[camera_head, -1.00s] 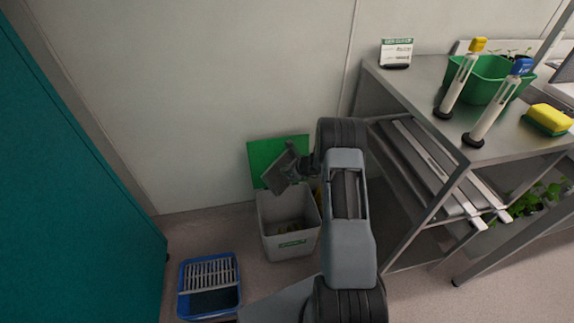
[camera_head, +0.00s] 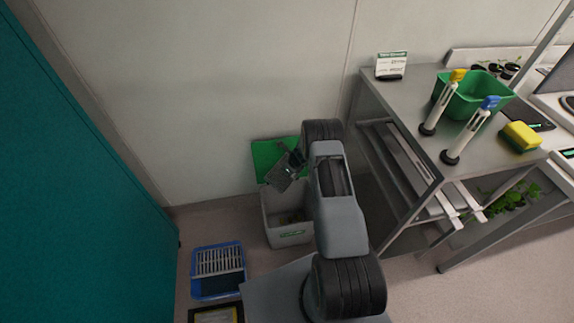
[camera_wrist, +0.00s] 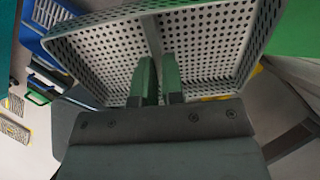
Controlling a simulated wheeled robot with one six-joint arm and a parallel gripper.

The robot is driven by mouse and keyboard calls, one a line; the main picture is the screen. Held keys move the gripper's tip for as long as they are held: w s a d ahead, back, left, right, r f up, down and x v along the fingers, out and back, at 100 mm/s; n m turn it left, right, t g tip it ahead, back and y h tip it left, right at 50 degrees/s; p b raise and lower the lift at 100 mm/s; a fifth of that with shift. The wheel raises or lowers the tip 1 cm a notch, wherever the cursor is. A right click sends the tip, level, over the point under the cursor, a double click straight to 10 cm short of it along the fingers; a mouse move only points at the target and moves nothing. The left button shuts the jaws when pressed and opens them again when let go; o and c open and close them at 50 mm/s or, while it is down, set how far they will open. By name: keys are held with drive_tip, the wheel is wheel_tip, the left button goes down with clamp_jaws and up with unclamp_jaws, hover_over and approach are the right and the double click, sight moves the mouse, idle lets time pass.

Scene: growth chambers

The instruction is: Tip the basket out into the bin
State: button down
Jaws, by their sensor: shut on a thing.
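The grey perforated basket (camera_head: 284,178) is steeply tilted above the bin's back left part, in front of the raised green lid (camera_head: 268,158). In the wrist view the basket (camera_wrist: 215,45) fills the top; the mesh faces I see look bare. My gripper (camera_wrist: 158,75) is shut on the basket's middle bar. In the head view my gripper (camera_head: 298,158) is small and partly hidden by my arm. The light grey bin (camera_head: 288,238) stands open on the floor by the wall. A few small yellowish things lie inside it, partly hidden by its rim and my arm.
A blue crate with a white grate (camera_head: 217,288) sits on the floor left of the bin, with a dark yellow-lined tray (camera_head: 213,314) below it. A teal cabinet (camera_head: 80,190) stands left. A metal bench (camera_head: 400,105) with a green tub (camera_head: 475,98) stands right.

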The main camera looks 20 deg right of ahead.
drive_tip(key=shift+a+r+g+p, duration=0.1)
drive_tip(key=shift+r+g+p, duration=0.25)
drive_tip(key=shift+p, duration=0.7)
drive_tip(key=shift+w+g+h+p, duration=0.15)
drive_tip(key=shift+g+h+p, duration=0.15)
drive_tip(key=shift+h, duration=0.1)
drive_tip(key=shift+w+a+f+g+h+b, duration=0.1)
drive_tip(key=shift+w+f+g+h+b, duration=0.1)
drive_tip(key=shift+g+h+b, duration=0.5)
drive_tip(key=g+b, duration=0.1)
drive_tip(key=b, duration=0.1)
drive_tip(key=shift+a+r+h+b, duration=0.1)
drive_tip(key=shift+r+h+b, duration=0.1)
drive_tip(key=shift+h+b, duration=0.15)
drive_tip(key=shift+g, duration=0.25)
drive_tip(key=shift+r, duration=0.15)
